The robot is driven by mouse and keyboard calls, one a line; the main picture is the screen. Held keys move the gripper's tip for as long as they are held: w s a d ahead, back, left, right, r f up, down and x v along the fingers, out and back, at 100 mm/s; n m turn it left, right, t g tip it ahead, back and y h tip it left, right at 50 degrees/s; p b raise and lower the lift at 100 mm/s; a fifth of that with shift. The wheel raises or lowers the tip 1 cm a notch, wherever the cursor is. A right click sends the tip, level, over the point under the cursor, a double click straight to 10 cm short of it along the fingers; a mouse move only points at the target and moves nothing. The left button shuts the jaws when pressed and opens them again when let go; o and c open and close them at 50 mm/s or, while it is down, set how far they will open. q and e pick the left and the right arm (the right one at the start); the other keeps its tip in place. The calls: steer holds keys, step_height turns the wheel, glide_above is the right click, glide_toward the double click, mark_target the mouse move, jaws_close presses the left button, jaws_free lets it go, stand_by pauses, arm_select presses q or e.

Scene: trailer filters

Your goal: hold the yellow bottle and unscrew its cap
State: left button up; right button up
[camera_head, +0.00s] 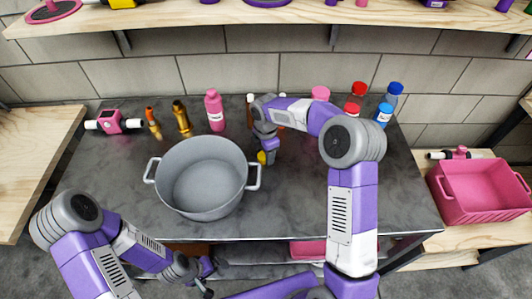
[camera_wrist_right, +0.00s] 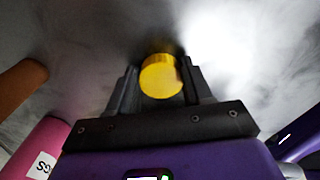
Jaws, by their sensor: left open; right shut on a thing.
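The yellow bottle (camera_head: 262,157) shows in the head view as a small yellow patch under my right gripper (camera_head: 266,150), just right of the grey pot. In the right wrist view its round yellow top (camera_wrist_right: 161,76) sits between the two dark fingers of my right gripper (camera_wrist_right: 158,88), which is shut on it. I cannot tell the cap from the body, nor whether the bottle touches the table. My left gripper (camera_head: 205,282) is open and low in front of the table's front edge, apart from the bottle.
A large grey two-handled pot (camera_head: 200,205) stands on the dark table (camera_head: 300,215). Along the back stand a pink bottle (camera_head: 214,110), a gold bottle (camera_head: 181,118) and red-capped and blue-capped bottles (camera_head: 392,95). A pink crate (camera_head: 480,210) is at right. The table right of my right arm is clear.

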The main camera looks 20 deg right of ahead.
steer(key=o, duration=1.2)
steer(key=shift+f, duration=0.15)
steer(key=shift+c, duration=0.2)
step_height(320, 180, up, 12)
steer(key=p, duration=0.3)
steer(key=shift+p, duration=0.3)
